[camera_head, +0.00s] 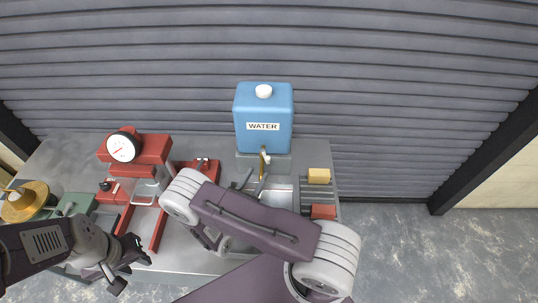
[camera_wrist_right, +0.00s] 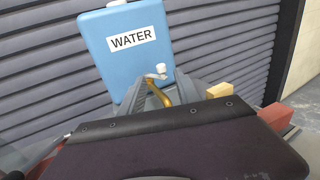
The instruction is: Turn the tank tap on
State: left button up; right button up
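The blue water tank (camera_head: 263,117) stands upright at the back of the table against the shutter. It also shows in the right wrist view (camera_wrist_right: 130,42). Its brass tap (camera_head: 264,160) is on the front, with a pale lever; the right wrist view shows the brass spout (camera_wrist_right: 159,97) and the lever (camera_wrist_right: 160,72) above it. My right arm reaches across toward the tap. My left gripper (camera_head: 130,268) is open and empty at the front left, far from the tap.
A red stand with a round gauge (camera_head: 123,146) is left of the tank. A yellow block (camera_head: 319,176) and a red block (camera_head: 323,211) sit on a rack to the right. Floor is clear farther right.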

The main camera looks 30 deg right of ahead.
aim_at(267, 160)
jog(key=p+x, duration=0.3)
jog(key=x, duration=0.5)
jog(key=shift+w+d+p, duration=0.15)
jog(key=shift+d+p, duration=0.2)
jog(key=shift+w+d, duration=0.15)
jog(key=shift+d, duration=0.05)
jog(key=shift+a, duration=0.1)
jog(key=shift+f, duration=0.1)
grip_shut()
